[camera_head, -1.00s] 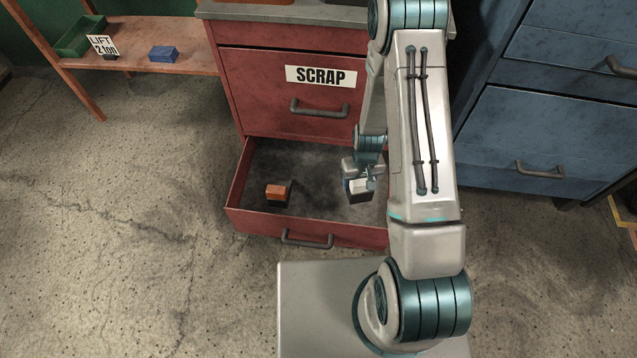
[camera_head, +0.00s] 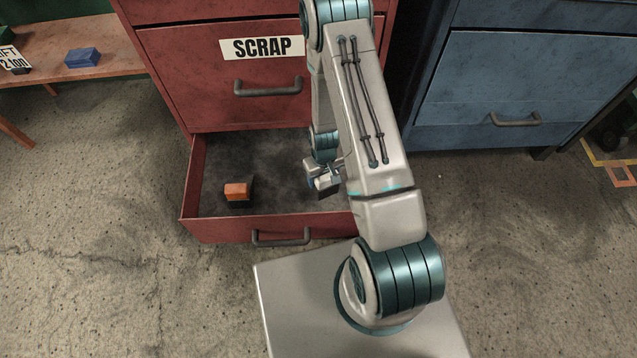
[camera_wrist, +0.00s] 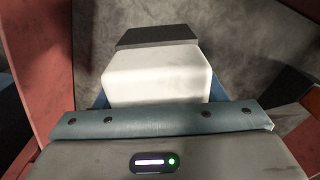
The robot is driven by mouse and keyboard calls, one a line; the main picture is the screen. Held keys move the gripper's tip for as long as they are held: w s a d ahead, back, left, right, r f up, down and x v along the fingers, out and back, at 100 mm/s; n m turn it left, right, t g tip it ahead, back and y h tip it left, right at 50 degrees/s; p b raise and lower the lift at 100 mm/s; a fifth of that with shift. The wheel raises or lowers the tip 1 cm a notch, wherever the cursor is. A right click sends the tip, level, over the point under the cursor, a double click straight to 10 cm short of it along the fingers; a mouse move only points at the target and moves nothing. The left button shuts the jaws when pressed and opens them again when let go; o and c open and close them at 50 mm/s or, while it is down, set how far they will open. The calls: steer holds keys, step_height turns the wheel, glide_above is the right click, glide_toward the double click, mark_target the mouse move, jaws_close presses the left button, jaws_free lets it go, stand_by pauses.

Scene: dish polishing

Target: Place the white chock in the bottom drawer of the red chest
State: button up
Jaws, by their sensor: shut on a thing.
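The red chest (camera_head: 228,88) has its bottom drawer (camera_head: 215,228) pulled open. The white chock (camera_wrist: 158,75), white with a dark end, fills the middle of the wrist view. My gripper (camera_head: 323,184) is shut on it, low over the right part of the open drawer. In the head view the chock (camera_head: 328,186) shows as a small pale block at the gripper. I cannot tell whether the chock touches the drawer floor. The fingertips are mostly hidden behind the chock in the wrist view.
An orange and dark block (camera_head: 238,191) lies in the drawer's left part. The drawer floor between it and my gripper is bare. A blue cabinet (camera_head: 500,90) stands to the right. A low shelf (camera_head: 115,55) with a blue block (camera_head: 82,57) is at the upper left.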

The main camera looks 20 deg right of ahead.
steer(key=shift+f+b, duration=0.7)
steer(key=shift+f, duration=1.25)
steer(key=shift+f, duration=0.1)
steer(key=shift+f, duration=0.15)
steer(key=o, duration=1.4)
steer(key=shift+r, duration=0.2)
